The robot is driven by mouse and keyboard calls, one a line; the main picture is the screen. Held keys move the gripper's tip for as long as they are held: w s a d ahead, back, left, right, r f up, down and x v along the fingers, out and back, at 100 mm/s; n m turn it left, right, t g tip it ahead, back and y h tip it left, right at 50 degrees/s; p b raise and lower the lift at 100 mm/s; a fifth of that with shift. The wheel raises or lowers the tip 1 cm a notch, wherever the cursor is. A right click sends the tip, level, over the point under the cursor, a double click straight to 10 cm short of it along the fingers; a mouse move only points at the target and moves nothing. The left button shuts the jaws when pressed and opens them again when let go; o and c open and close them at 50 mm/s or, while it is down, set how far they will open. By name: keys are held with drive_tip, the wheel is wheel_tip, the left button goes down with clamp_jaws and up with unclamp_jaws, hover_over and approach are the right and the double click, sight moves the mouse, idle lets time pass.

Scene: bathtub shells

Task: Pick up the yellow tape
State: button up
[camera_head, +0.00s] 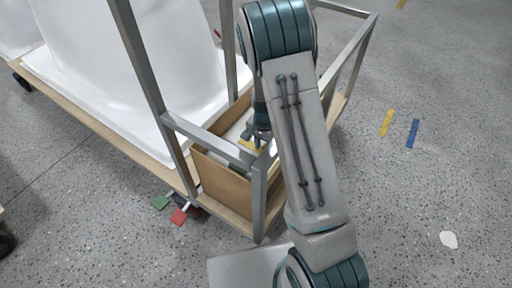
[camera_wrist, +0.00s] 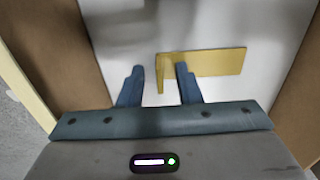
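A flat yellow piece, apparently the yellow tape (camera_wrist: 218,62), lies on a white surface inside a brown-walled box. In the wrist view one end stands out between my fingers and a flat strip extends right, behind the right finger. A small part of the yellow tape (camera_head: 250,145) shows in the head view, inside the box. My gripper (camera_wrist: 160,82) is open over it, with a gap between each finger and the yellow end. In the head view my gripper (camera_head: 257,136) is inside the box, partly hidden by the metal frame and my arm.
The brown box (camera_head: 222,184) sits on a cart within a metal frame (camera_head: 150,70), beside white tub shells (camera_head: 130,60). Yellow (camera_head: 387,122) and blue (camera_head: 412,133) strips lie on the floor at right. Green (camera_head: 161,202) and red (camera_head: 179,216) pieces are near the cart's edge.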

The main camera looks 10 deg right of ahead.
clamp_jaws()
drive_tip(key=shift+r, duration=0.15)
